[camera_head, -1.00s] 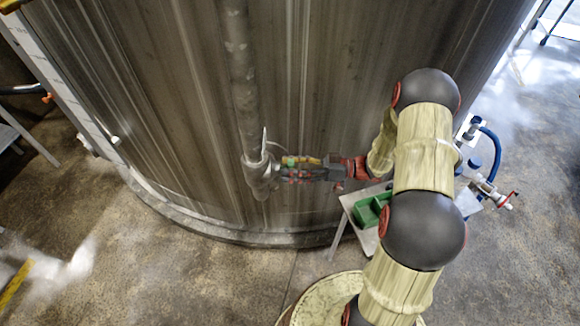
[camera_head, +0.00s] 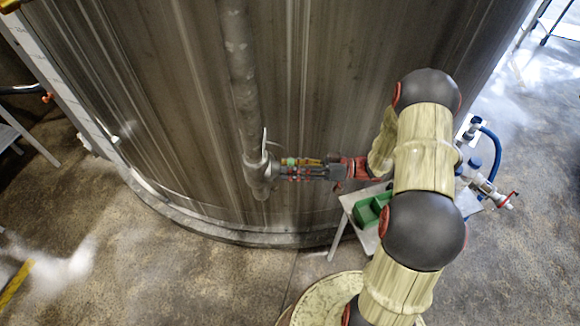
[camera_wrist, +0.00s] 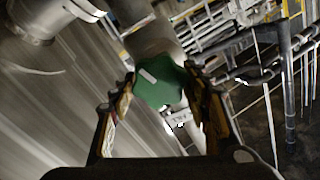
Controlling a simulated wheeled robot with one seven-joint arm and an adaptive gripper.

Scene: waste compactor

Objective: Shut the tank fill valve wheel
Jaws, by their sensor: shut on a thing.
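The tank fill valve wheel is a green lobed handwheel (camera_wrist: 162,84) with a pale grey patch on its face. It sits between the two fingertips of my gripper (camera_wrist: 163,92) in the wrist view, and the fingers touch it from both sides. In the head view my gripper (camera_head: 284,170) reaches left to the valve body (camera_head: 261,174) at the lower end of the vertical grey pipe (camera_head: 240,80). There only a small bit of green shows at the fingers, and most of the wheel is hidden.
The large metal tank (camera_head: 170,110) stands right behind the pipe. A small table (camera_head: 345,205) with a green bin (camera_head: 372,210) stands below my arm. A blue hose with a red-handled fitting (camera_head: 500,200) lies at the right. The floor at the lower left is mostly open.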

